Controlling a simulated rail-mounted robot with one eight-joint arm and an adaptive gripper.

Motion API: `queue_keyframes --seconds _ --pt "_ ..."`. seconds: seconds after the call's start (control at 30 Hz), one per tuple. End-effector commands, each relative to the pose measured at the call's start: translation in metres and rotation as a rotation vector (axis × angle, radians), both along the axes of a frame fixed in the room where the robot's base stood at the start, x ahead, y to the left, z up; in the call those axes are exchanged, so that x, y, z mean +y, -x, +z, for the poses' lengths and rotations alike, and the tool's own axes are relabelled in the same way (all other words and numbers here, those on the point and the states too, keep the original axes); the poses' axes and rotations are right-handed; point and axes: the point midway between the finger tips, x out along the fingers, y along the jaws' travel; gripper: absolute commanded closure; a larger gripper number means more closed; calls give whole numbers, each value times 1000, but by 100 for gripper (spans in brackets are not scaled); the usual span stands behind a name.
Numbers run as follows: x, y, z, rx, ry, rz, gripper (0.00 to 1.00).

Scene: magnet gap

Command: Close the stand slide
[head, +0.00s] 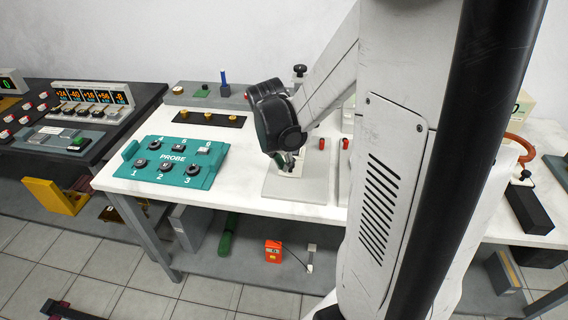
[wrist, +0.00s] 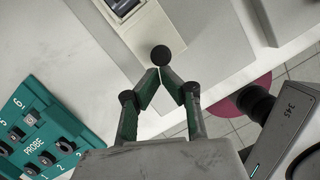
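In the wrist view my gripper (wrist: 161,71) has its two green-padded fingers brought together at the tips, with only a sliver between them. A black ball knob (wrist: 160,55) appears just past the fingertips; whether they touch it I cannot tell. Beyond it is a pale stand part (wrist: 153,25) with a dark slot, on a grey base plate (wrist: 200,60). In the head view my gripper (head: 289,160) points down over the grey base plate (head: 295,190) on the white table. My arm and gripper hide most of the stand there, so the slide's position is unclear.
A teal PROBE box (head: 172,163) lies left on the table, also in the wrist view (wrist: 40,130). A dark strip with brass knobs (head: 208,118) lies behind it. Red-topped pieces (head: 321,144) stand right of my gripper. A black block (head: 529,208) is far right.

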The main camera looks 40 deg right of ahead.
Motion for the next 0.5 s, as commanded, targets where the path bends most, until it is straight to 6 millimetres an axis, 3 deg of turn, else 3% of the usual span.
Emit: queue_keyframes --seconds 0.2,0.5 --pt "35 14 6 3 -4 4 100" --pt "46 18 65 3 -6 1 100"
